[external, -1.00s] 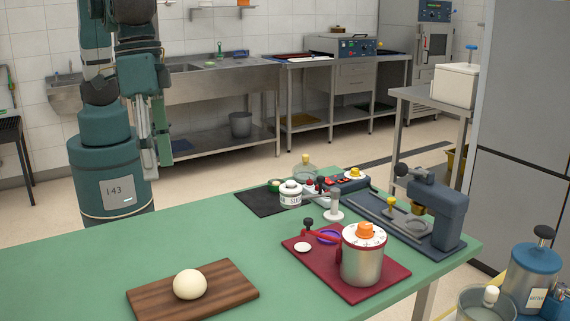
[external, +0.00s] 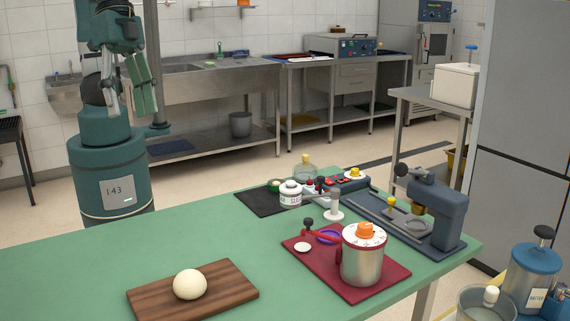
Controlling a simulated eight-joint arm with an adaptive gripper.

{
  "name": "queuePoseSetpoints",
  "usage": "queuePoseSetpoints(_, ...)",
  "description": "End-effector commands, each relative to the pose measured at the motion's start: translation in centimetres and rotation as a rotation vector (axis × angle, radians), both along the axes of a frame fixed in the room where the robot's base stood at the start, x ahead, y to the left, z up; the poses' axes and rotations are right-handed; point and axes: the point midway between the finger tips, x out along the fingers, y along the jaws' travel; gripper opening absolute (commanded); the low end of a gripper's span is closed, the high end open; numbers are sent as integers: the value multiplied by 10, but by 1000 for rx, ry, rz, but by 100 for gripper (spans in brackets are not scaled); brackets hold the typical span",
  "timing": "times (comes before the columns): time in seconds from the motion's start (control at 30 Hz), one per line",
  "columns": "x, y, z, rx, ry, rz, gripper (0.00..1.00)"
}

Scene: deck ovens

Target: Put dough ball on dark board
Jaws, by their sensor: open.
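The pale dough ball (external: 190,284) rests on a dark brown wooden board (external: 235,289) at the front left of the green table. The ball sits near the middle of the board. My gripper (external: 145,100) is high at the upper left, beyond the table's far edge and well away from the ball. Its fingers point down and it is open and empty. A flat black mat (external: 258,203) also lies on the table, farther back.
A red board (external: 352,284) carries a metal canister with an orange knob (external: 362,258). A white jar (external: 290,194) stands on the black mat. A blue press-like device (external: 438,212) stands at the table's right end. The green table's left part (external: 80,262) is clear.

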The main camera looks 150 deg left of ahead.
Motion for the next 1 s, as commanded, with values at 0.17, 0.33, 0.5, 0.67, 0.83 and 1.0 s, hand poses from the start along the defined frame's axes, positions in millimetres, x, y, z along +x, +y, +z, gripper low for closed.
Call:
queuePoseSetpoints(0.17,-29,-1,5,37,-39,-91,53)
queuePoseSetpoints(0.33,-54,-2,8,78,-77,-177,53)
queuePoseSetpoints(0.5,-78,-3,8,121,-113,-262,53)
queuePoseSetpoints(0.67,-100,-4,6,163,-147,-341,53)
queuePoseSetpoints(0.83,-122,-5,2,212,-182,-423,53)
queuePoseSetpoints(1.0,-139,-5,-3,256,-212,-490,53)
